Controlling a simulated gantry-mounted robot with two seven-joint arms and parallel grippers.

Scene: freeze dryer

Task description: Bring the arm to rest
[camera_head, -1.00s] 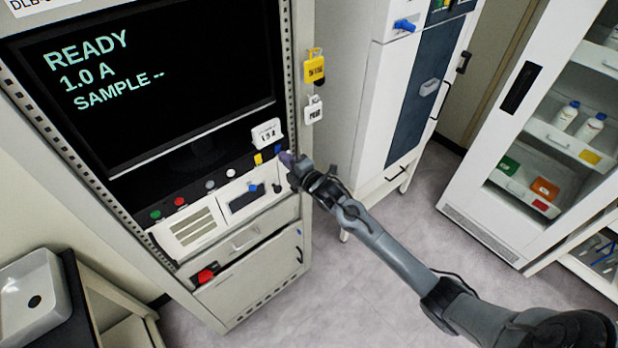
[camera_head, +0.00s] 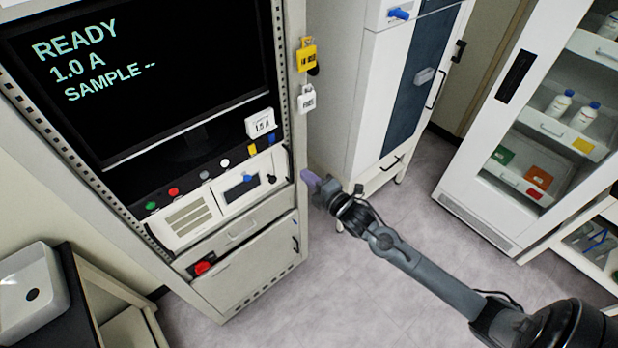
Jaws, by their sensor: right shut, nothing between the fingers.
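My right arm comes in from the lower right. Its gripper (camera_head: 311,181) is shut and empty, with purple-grey fingertips pointing up and left. It shows just right of the control rack (camera_head: 290,120), apart from the rack's knobs and buttons. My left gripper is not in view.
A yellow tag (camera_head: 306,55) and a white tag (camera_head: 306,99) hang on the rack's right post. A white cabinet (camera_head: 340,90) stands behind my gripper. A glass-fronted cabinet (camera_head: 470,190) holds bottles at right. Grey floor (camera_head: 340,290) is open below my arm. A sink (camera_head: 30,300) sits lower left.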

